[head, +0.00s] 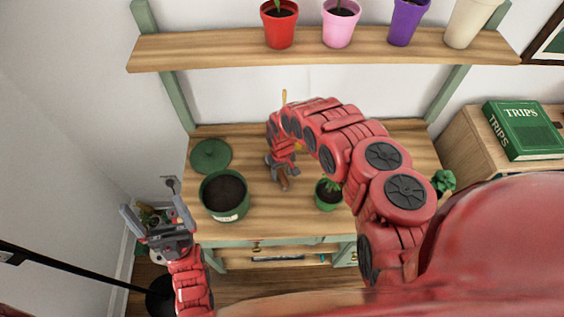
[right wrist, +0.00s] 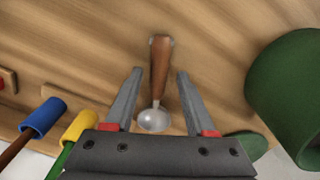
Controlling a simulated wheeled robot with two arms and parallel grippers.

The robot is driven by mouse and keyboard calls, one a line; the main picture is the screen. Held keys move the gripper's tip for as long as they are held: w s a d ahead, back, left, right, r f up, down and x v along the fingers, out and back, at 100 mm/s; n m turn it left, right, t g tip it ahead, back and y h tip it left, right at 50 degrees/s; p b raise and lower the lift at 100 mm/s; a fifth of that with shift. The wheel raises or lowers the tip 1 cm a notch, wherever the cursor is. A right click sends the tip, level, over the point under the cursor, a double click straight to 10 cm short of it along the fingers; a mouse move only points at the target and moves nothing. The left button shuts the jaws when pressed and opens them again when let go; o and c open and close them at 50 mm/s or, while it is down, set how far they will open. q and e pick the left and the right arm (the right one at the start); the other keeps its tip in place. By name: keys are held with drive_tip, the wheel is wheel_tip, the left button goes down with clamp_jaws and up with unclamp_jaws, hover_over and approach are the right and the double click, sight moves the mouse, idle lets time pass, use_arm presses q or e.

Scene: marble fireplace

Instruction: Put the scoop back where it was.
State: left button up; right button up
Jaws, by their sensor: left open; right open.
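The scoop (right wrist: 158,75) has a brown wooden handle and a round metal bowl. In the right wrist view it lies against the wooden tabletop, its bowl close to my gripper and its handle pointing away. My right gripper (right wrist: 160,73) is open, with one finger on each side of the scoop and gaps on both sides. In the head view my right gripper (head: 278,172) is low over the table, and the scoop's brown handle (head: 283,183) shows beside it; the rest is hidden. My left gripper (head: 148,194) is open and empty, left of the table.
A large green pot of soil (head: 224,196) and a green disc (head: 211,155) stand left on the table (head: 270,215). A small potted plant (head: 328,194) is right of my gripper. Blue (right wrist: 42,118) and yellow (right wrist: 80,125) tool handles are nearby. A shelf (head: 310,47) holds several pots.

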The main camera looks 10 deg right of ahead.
sight(282, 174)
drive_tip(key=r, duration=0.3)
drive_tip(key=r+b, duration=0.1)
drive_tip(key=r, duration=0.2)
drive_tip(key=shift+w+d+r, duration=0.1)
drive_tip(key=shift+d+r, duration=0.1)
drive_tip(key=shift+r, duration=0.1)
wheel_tip(282, 174, up, 4)
drive_tip(key=shift+a+r+p, duration=0.1)
drive_tip(key=shift+r+p, duration=0.1)
drive_tip(key=shift+p, duration=0.65)
